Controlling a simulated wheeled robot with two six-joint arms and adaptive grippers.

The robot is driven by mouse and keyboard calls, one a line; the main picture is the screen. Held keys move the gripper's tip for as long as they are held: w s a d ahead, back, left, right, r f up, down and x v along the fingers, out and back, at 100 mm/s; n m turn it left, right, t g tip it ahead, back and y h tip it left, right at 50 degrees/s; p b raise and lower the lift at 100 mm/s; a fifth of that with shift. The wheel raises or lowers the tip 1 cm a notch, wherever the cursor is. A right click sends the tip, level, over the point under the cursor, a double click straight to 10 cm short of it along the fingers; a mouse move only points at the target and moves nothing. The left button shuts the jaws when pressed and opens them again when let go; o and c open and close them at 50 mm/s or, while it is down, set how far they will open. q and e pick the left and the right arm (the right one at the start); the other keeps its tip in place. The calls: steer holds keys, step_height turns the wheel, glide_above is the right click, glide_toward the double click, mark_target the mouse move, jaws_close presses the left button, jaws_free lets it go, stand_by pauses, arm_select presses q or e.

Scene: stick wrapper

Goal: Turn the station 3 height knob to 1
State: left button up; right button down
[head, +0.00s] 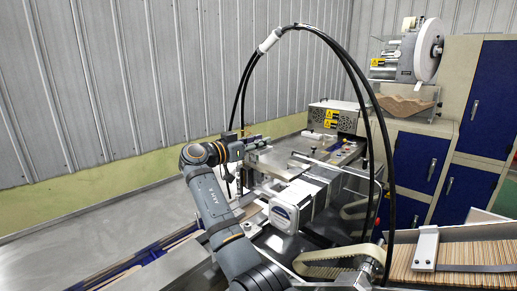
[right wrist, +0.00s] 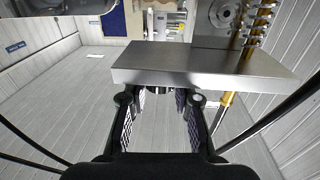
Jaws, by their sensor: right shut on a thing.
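My right gripper (head: 252,143) reaches the left side of the wrapping machine (head: 325,180) in the head view. In the right wrist view my right gripper (right wrist: 160,97) has its two ridged fingers on either side of a dark round knob (right wrist: 158,90), below a metal plate (right wrist: 205,66). The gripper is shut on this knob, which is mostly hidden by the plate and fingers. I cannot read its setting or any station number. In the head view the knob is too small or hidden to make out. My left gripper is not in view.
Black hoses (head: 352,68) arch over the machine. A label reel unit (head: 410,55) stands at the back right beside blue-door cabinets (head: 418,163). A conveyor of wooden sticks (head: 450,255) is at the lower right. Brass-coloured threaded rods (right wrist: 250,35) stand close right of the gripper.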

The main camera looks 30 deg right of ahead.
steer(key=shift+r+m+g, duration=0.1)
steer(key=shift+m+g, duration=0.6)
steer(key=shift+g, duration=0.3)
steer(key=shift+m+g+h+p, duration=0.3)
steer(key=shift+g, duration=0.2)
steer(key=c, duration=1.1)
jaws_free()
steer(key=shift+o, duration=0.2)
steer(key=a, duration=0.7)
steer(key=shift+s+a, duration=0.2)
steer(key=shift+s, duration=0.15)
